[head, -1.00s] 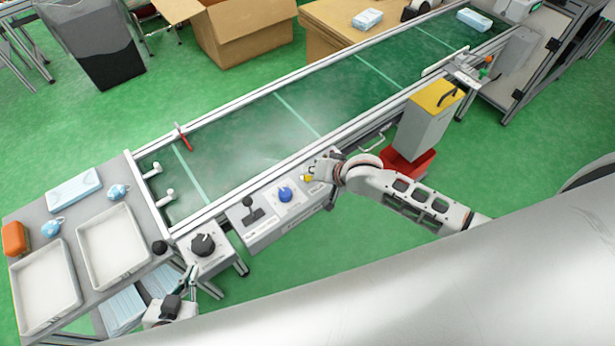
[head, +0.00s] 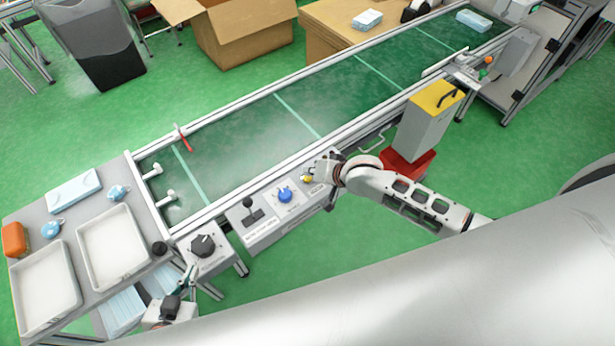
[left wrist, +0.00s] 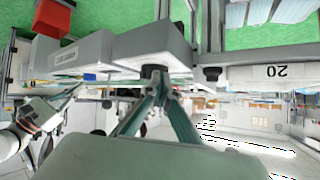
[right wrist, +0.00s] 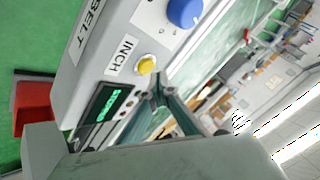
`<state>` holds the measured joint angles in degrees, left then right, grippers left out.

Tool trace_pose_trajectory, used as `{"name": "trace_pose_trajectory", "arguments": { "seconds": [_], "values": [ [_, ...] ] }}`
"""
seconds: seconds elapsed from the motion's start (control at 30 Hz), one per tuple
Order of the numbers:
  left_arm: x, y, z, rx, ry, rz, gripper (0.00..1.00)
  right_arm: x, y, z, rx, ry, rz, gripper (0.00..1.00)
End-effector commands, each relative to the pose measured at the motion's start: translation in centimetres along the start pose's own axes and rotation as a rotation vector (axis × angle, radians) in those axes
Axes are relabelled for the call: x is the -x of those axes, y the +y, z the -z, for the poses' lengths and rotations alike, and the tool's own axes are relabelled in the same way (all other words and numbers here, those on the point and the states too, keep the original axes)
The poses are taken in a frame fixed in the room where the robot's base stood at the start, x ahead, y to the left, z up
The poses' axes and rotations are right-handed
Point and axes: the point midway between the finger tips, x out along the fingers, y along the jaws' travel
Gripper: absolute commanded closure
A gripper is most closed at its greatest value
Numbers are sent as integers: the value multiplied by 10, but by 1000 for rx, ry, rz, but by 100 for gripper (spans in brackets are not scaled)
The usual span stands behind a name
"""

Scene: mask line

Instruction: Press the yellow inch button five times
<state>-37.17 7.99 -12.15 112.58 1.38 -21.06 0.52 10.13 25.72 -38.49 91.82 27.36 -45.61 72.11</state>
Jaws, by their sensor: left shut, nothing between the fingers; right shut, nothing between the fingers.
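The yellow inch button (head: 307,179) sits on the light grey control box along the conveyor's near side. In the right wrist view the round yellow button (right wrist: 147,65) is fully visible beside its "INCH" label (right wrist: 121,55). My right gripper (right wrist: 158,82) is shut and empty, its tips close to the button; I cannot tell whether they touch it. In the head view the right gripper (head: 316,172) is just right of the button. My left gripper (head: 190,272) is shut and empty near the black rotary knob (head: 203,245); it also shows in the left wrist view (left wrist: 155,76).
A blue knob (head: 285,195) and a black lever (head: 252,213) are left of the button. A lit green display (right wrist: 118,103) is on the box. The conveyor (head: 250,135) runs behind. A yellow-topped grey post (head: 425,120) stands right. Two white trays (head: 113,246) are left.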

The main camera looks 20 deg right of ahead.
Motion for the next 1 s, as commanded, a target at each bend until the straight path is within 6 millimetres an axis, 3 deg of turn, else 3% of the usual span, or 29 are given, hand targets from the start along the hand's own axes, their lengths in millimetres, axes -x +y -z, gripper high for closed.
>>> {"name": "trace_pose_trajectory", "arguments": {
  "seconds": [1.0],
  "values": [
    [2,0,1,0,-2,-1,100,-7,5,-5,0,0,0,100]
  ]
}}
